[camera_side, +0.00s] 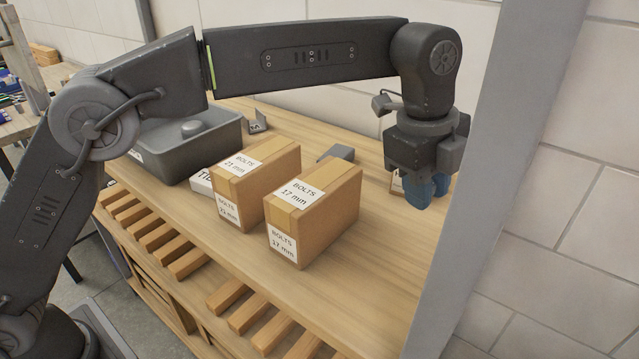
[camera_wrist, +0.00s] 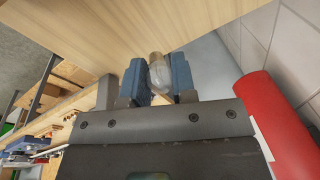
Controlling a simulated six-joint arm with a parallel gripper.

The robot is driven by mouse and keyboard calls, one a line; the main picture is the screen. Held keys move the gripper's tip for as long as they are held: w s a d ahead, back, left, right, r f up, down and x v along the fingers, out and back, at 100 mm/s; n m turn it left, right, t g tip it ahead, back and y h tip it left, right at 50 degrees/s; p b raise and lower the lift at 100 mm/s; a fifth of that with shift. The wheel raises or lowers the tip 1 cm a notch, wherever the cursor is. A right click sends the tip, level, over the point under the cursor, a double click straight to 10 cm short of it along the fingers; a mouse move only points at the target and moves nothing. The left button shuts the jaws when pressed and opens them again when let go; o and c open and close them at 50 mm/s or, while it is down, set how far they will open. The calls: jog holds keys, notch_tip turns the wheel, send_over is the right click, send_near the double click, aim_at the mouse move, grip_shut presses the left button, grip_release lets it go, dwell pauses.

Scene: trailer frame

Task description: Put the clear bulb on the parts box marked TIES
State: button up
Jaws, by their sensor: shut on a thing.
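In the wrist view a clear bulb (camera_wrist: 159,73) with a metal base is between the two blue fingertips of my gripper (camera_wrist: 160,80), which is shut on it. In the side view my gripper (camera_side: 428,190) hangs at the right end of the bench, right of the cardboard boxes, and the bulb is hidden there. A white box with lettering beginning "TI" (camera_side: 203,183) stands behind the left cardboard box. Most of it is hidden, so its full label cannot be read.
Cardboard boxes marked BOLTS 21 mm (camera_side: 238,205) and BOLTS 17 mm (camera_side: 325,220) stand mid-bench. A grey bin (camera_side: 160,160) is at the left. A grey post (camera_side: 520,150) rises close to my gripper's right. The wrist view shows a red cylinder (camera_wrist: 272,125). The bench's front right is clear.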

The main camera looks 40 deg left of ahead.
jog(key=s+a+n, duration=0.2)
jog(key=a+n, duration=0.1)
jog(key=a, duration=0.2)
jog(key=s+a+r+n+y, duration=0.1)
jog(key=a+n, duration=0.3)
jog(key=a, duration=0.2)
jog(key=s+a+n, duration=0.2)
jog(key=a+n, duration=0.1)
jog(key=a, duration=0.2)
jog(key=shift+s+a+r+n+t+y, duration=0.25)
jog(key=shift+s+n+t+y, duration=0.05)
jog(key=shift+n+t, duration=0.1)
jog(key=a, duration=0.9)
jog(key=shift+w+a, duration=0.25)
jog(key=shift+w, duration=0.05)
jog(key=s+a+m, duration=0.1)
jog(key=s+a, duration=0.2)
jog(key=a, duration=0.9)
notch_tip(320, 180, down, 8)
jog(key=shift+f, duration=0.1)
jog(key=shift+o, duration=1.3)
jog(key=shift+f, duration=0.2)
jog(key=o, duration=0.5)
